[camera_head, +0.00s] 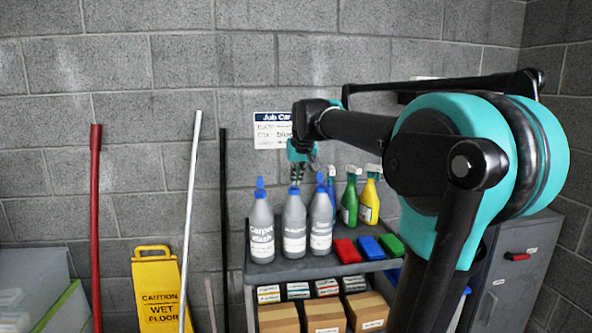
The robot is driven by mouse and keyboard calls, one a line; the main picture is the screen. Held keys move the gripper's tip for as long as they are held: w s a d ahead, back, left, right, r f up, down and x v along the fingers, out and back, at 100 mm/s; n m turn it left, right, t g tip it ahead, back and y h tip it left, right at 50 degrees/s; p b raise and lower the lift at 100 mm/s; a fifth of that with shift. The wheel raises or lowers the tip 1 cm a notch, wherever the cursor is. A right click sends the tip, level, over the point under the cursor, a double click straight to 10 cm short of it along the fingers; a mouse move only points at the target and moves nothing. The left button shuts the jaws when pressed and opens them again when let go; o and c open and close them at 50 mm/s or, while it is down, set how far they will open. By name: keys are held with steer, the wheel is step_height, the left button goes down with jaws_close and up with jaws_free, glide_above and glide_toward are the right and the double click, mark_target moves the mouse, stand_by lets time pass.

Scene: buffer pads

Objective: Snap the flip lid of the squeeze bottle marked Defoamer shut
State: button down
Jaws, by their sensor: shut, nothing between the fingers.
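Three grey squeeze bottles with blue caps stand in a row on the top shelf of a cart. The left bottle (261,228) reads "Carpet Wash". The middle bottle (294,225) has a small, blurred label that may read Defoamer; the right bottle (320,223) has a label I cannot read. The blue lids of the left and right bottles stick up. The middle bottle's blue lid (294,190) looks low and flat, partly hidden by my gripper (296,182). My gripper points down, shut and empty, with its fingertips at or just above that lid; contact is unclear.
Spray bottles (350,196) stand behind right. Red, blue and green pads (346,251) lie on the shelf (290,271) to the right. Boxes fill the lower shelf. A grey cabinet (515,265) is at right; poles and a yellow wet-floor sign (158,290) are at left.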

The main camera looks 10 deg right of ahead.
steer(key=shift+f, duration=0.15)
steer(key=shift+s+f+t, duration=0.3)
steer(key=shift+f+t, duration=0.1)
steer(key=shift+f, duration=0.15)
steer(key=shift+s+f+t, duration=0.25)
steer(key=shift+f+t, duration=0.15)
steer(key=shift+f, duration=0.15)
steer(key=shift+r, duration=0.15)
